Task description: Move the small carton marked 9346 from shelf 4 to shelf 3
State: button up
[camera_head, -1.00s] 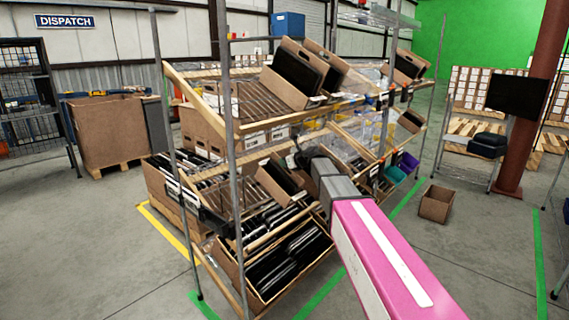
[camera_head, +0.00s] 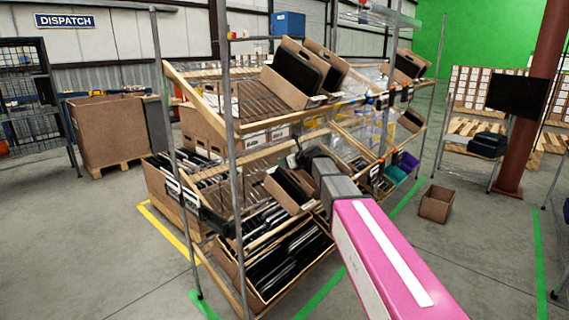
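A small brown carton (camera_head: 283,192) with dark contents sits tilted at the front edge of the rack's middle level. Its marking is too small to read, so I cannot confirm it is 9346. My gripper (camera_head: 301,160) is at the end of my pink and grey arm, close to the upper right side of this carton. Its fingertips are mostly hidden, so I cannot tell whether they grip the carton. The shelf numbers cannot be read. The top shelf (camera_head: 240,104) has a bare slatted stretch left of its cartons.
The rack's grey front post (camera_head: 231,150) stands left of the carton. Tilted cartons (camera_head: 292,75) fill part of the top shelf. A large carton of dark items (camera_head: 262,296) is below. An empty brown box (camera_head: 436,204) stands on the floor at right.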

jog(key=v, duration=1)
jog(key=shift+d+r, duration=0.1)
